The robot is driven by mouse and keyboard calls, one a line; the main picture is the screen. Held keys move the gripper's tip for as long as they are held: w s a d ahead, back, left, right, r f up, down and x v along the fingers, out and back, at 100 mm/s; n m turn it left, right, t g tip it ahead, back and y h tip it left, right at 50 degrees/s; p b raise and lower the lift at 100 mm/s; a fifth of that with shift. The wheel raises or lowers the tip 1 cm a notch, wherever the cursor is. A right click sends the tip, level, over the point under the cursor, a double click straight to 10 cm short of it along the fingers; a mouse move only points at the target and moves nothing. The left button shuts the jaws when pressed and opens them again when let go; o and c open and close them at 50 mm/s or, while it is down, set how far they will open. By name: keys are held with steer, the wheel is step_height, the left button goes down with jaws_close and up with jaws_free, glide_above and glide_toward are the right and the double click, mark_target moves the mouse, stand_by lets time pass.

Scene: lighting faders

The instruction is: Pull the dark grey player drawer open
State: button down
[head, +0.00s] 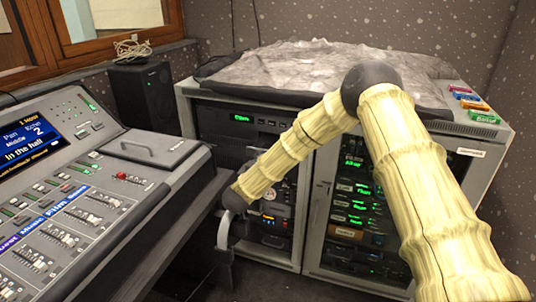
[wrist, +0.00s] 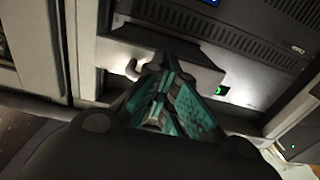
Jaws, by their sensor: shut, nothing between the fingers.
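My gripper (wrist: 172,72) shows in the wrist view with its teal-padded fingers closed together and nothing between them. Its tips are in front of a grey drawer-like front (wrist: 202,76) below a dark vented unit. A small curved grey handle-like part (wrist: 150,66) is just left of the fingertips; I cannot tell whether they touch it. I cannot tell for certain that this front is the player drawer, and no opening gap shows. In the head view my arm reaches down to the left rack (head: 212,122) and hides part of its front; the fingers are not clear there.
The mixing desk (head: 110,195) stands close on the left, its edge near my wrist. A second rack (head: 345,220) with green displays stands right. A crumpled grey cover (head: 310,68) lies on top. A black speaker (head: 142,98) stands behind the desk.

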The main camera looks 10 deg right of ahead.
steer(key=shift+s+a+r, duration=0.1)
steer(key=shift+s+a, duration=0.05)
steer(key=c, duration=0.6)
jaws_free()
steer(key=shift+o, duration=0.5)
steer(key=v, duration=1.2)
